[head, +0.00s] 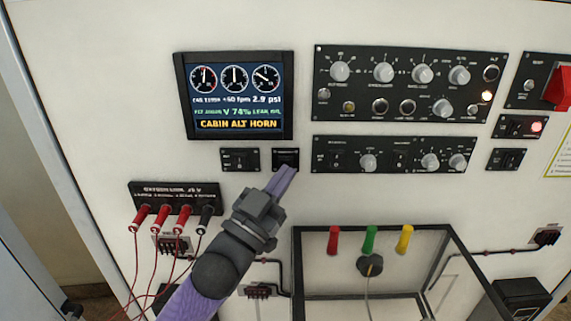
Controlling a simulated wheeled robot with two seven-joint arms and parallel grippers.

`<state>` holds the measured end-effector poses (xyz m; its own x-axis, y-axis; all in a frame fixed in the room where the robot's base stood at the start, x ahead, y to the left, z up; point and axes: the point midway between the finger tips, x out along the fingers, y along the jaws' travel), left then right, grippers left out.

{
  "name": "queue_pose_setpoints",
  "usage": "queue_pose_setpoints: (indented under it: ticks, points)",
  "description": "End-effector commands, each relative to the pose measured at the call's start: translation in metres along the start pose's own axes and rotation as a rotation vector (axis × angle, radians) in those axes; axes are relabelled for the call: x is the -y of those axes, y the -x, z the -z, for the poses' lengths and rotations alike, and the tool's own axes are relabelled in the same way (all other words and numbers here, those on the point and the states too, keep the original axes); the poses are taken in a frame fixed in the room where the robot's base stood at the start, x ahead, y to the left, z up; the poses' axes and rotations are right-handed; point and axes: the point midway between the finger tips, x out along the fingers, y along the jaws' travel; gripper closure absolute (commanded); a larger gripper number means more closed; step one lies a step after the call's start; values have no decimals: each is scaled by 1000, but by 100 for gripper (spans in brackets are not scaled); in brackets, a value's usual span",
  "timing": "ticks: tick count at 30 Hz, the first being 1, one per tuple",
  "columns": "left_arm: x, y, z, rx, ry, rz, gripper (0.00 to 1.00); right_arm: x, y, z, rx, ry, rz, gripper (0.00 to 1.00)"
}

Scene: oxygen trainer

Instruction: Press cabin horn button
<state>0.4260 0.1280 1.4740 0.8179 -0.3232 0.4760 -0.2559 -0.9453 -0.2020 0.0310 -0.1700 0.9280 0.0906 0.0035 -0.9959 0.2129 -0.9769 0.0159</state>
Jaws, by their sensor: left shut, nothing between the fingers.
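The small black button module (286,155) sits on the white panel below the right part of the display; I cannot read its label, so I cannot tell if it is the cabin horn button. My left gripper (283,178) is shut and empty, with its fingertips at the lower edge of this module in the picture. I cannot tell whether they touch it. A similar black module (240,159) is just to the left. The display (236,96) reads "CABIN ALT HORN" in yellow. My right gripper is not in view.
Black knob panels (408,84) and (394,154) are to the right. A red switch (560,88) is at the far right. Red and black plugs with cables (160,213) are at lower left. A black open frame (298,262) with coloured pegs stands below.

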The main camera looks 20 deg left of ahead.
Motion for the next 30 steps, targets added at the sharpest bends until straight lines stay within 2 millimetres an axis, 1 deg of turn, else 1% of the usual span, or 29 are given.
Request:
queue_pose_setpoints:
  ticks: [30]
  points:
    - [5, -7, -5, -1, 0, 0, 100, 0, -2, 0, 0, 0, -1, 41]
